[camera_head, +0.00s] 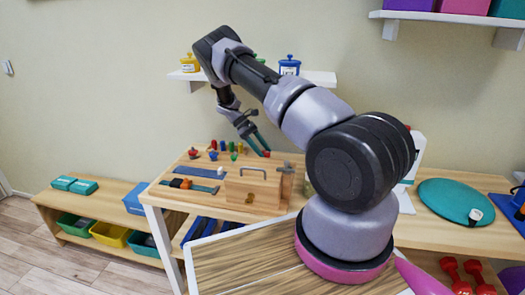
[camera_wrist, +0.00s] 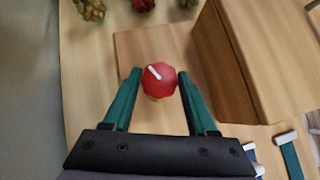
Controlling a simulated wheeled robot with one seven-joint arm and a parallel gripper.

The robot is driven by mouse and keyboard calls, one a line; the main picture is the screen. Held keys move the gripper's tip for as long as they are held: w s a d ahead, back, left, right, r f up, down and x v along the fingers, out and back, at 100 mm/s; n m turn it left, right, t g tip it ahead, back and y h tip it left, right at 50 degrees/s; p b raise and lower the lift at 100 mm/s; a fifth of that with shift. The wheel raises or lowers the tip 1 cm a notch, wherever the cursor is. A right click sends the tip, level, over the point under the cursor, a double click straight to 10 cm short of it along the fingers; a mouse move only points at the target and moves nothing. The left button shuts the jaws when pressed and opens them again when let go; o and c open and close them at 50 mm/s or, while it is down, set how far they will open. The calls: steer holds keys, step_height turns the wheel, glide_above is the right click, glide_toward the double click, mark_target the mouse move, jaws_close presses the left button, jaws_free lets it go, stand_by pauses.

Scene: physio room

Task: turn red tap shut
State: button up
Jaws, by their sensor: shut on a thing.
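The red tap (camera_wrist: 160,84) is a round, faceted red knob with a short white pointer line on top. In the wrist view the line slants from upper left to lower right. It stands on a wooden base plate (camera_wrist: 135,48). My gripper (camera_wrist: 159,75) has its two teal fingers on either side of the knob, shut on it; its lower side and stem are mostly hidden. In the head view my gripper (camera_head: 263,151) points down at the back of the wooden workbench (camera_head: 172,195), and only a little red shows at its fingertips.
A wooden box (camera_wrist: 262,55) stands close right of the tap. Several small coloured pieces (camera_head: 213,149) stand left of my gripper. A wooden panel with a handle (camera_head: 252,188) stands in front. A wall shelf (camera_head: 318,77) with jars hangs behind my arm.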

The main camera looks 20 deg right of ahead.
steer(key=o, duration=1.4)
steer(key=shift+f, duration=0.1)
steer(key=shift+c, duration=0.2)
steer(key=shift+w+a, duration=0.15)
steer(key=w+a, duration=0.2)
steer(key=w, duration=0.1)
steer(key=w+a, duration=0.2)
steer(key=w, duration=0.1)
steer(key=w+a, duration=0.2)
steer(key=a, duration=0.1)
steer(key=shift+w+r, duration=0.35)
steer(key=shift+w, duration=0.05)
steer(key=shift+w+a, duration=0.45)
steer(key=shift+a, duration=0.05)
